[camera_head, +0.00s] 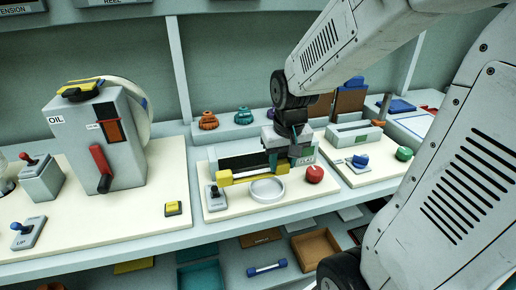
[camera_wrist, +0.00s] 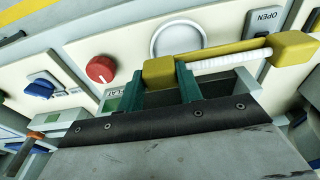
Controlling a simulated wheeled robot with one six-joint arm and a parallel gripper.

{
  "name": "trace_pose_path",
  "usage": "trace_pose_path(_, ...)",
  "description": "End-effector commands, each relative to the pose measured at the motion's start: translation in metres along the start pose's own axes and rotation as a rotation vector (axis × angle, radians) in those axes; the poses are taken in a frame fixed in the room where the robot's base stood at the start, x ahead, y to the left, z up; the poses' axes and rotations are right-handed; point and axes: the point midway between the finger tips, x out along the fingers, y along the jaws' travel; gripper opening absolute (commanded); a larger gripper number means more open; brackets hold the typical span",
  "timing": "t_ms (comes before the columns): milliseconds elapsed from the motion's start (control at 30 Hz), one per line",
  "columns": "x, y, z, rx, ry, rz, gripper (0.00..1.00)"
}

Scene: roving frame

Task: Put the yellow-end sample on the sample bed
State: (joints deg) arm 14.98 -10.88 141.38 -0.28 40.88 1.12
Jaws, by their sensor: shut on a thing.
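The yellow-end sample is a pale rod with a yellow block at each end; its free yellow end (camera_head: 224,178) shows at left in the head view. My gripper (camera_wrist: 160,80) is shut on its other yellow end, between two green fingers in the wrist view. The pale rod (camera_wrist: 228,62) sticks out to the right there. In the head view my gripper (camera_head: 290,160) holds the sample roughly level across the front of a grey fixture with a dark recess (camera_head: 238,162). A round pale dish (camera_head: 267,190) lies just in front. I cannot tell which part is the sample bed.
A red knob (camera_head: 314,174) stands right of the dish, and a lever box marked OPEN (camera_head: 215,197) stands left. The OIL machine (camera_head: 105,140) is farther left. A blue-ended sample (camera_head: 267,269) lies on the lower shelf. Orange, teal and blue knobs stand behind.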

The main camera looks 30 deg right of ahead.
Motion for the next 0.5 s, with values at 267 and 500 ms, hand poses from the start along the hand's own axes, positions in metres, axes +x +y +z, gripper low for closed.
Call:
trace_pose_path(267, 0.019, 0.024, -0.068, 0.008, -0.003, 0.001, 0.08)
trace_pose_path(500, 0.031, 0.039, -0.118, 0.007, -0.002, 0.000, 0.08)
